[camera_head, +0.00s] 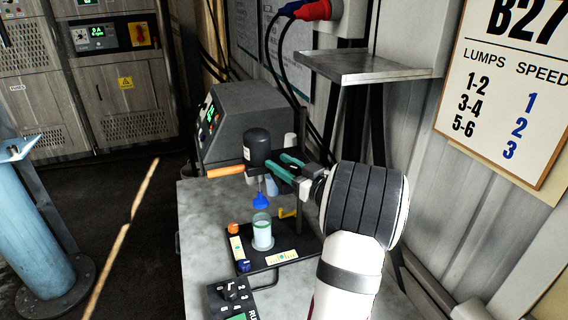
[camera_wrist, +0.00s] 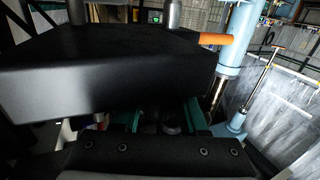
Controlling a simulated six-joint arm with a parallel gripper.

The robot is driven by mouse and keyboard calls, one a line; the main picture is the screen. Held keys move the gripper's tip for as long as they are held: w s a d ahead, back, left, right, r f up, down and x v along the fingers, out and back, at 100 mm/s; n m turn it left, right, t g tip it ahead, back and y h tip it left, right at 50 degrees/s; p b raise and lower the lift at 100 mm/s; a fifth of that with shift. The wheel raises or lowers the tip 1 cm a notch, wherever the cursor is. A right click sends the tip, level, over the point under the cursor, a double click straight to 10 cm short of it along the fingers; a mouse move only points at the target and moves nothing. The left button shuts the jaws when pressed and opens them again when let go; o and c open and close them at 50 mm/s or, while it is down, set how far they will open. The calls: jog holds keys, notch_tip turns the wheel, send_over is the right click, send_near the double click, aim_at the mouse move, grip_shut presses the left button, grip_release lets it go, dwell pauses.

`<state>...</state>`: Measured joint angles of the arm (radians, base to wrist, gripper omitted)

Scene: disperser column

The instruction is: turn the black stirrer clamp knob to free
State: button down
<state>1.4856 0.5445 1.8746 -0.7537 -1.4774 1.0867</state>
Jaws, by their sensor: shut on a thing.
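The stirrer head (camera_head: 257,146) is a dark cylinder on a post above the bench, with an orange handle (camera_head: 226,171) sticking out left. A blue stirrer (camera_head: 261,200) hangs below it, over a beaker (camera_head: 262,234) of pale liquid. My gripper (camera_head: 279,162) has green fingers and reaches in from the right, at the back of the stirrer head. It is shut on the black clamp knob (camera_wrist: 171,128), which shows only dimly between the green fingers in the wrist view. The knob is hidden in the head view, and its turn position cannot be told.
A black tray (camera_head: 262,262) holds the beaker, with an orange cap (camera_head: 233,228) and a blue knob (camera_head: 243,266) at its left side. A control box (camera_head: 231,294) stands in front. A grey instrument (camera_head: 240,115) is behind, and a metal shelf (camera_head: 365,67) juts out above my arm.

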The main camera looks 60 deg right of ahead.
jog(key=shift+w+r+n+t+y, duration=0.15)
jog(key=shift+n+t+y, duration=0.15)
jog(key=shift+n+y, duration=0.35)
jog(key=shift+c, duration=2.2)
grip_release()
jog(key=v, duration=1.6)
